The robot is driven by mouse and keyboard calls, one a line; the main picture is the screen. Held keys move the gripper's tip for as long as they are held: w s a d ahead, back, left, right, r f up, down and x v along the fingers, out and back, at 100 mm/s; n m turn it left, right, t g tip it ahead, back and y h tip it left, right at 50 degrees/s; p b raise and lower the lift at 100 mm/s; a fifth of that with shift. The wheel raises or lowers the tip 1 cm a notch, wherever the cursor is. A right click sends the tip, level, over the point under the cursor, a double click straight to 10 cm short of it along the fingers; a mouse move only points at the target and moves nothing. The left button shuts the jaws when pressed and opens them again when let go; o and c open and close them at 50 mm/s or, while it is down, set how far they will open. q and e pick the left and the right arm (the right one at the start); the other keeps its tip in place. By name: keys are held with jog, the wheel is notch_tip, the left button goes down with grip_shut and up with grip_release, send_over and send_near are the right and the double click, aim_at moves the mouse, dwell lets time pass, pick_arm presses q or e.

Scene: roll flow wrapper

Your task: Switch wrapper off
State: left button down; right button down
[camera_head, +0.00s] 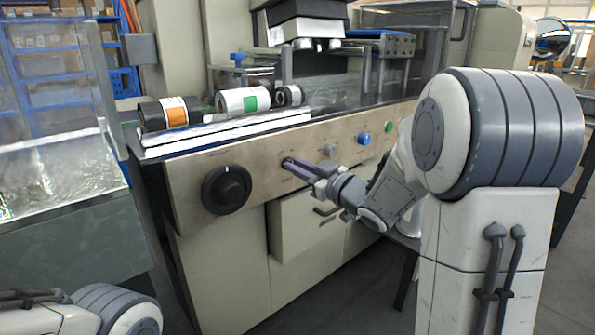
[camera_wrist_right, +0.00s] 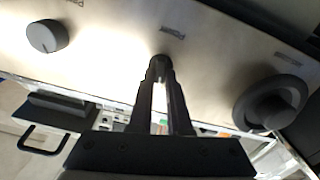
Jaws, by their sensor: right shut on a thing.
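The wrapper (camera_head: 262,150) is a beige machine with a metal control panel on its front. My right gripper (camera_head: 291,164) is at the panel, its fingers pointing at it, between a large black dial and a grey knob. It is shut on a small dark switch (camera_head: 286,161), mostly hidden by the fingertips. In the right wrist view the fingertips (camera_wrist_right: 160,68) meet the panel below a small label, and only a dark edge of the switch shows there. Its position cannot be read. My left gripper is out of view; only part of my left arm shows at lower left.
The black dial (camera_head: 227,189) is left of the fingers; the grey knob (camera_head: 330,150), blue button (camera_head: 364,138) and green button (camera_head: 388,127) are to the right. A cabinet handle (camera_head: 326,211) sits below. Film rolls (camera_head: 243,101) lie on top. A film-covered unit (camera_head: 62,170) stands at left.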

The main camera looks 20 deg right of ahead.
jog(key=shift+f+n+b, duration=0.1)
jog(key=shift+n+b, duration=0.6)
jog(key=shift+n, duration=0.9)
jog(key=shift+s+a, duration=0.1)
jog(key=c, duration=0.9)
grip_release()
jog(key=shift+o, duration=0.2)
jog(key=p+v, duration=0.3)
jog(key=v, duration=0.7)
jog(key=shift+s, duration=0.25)
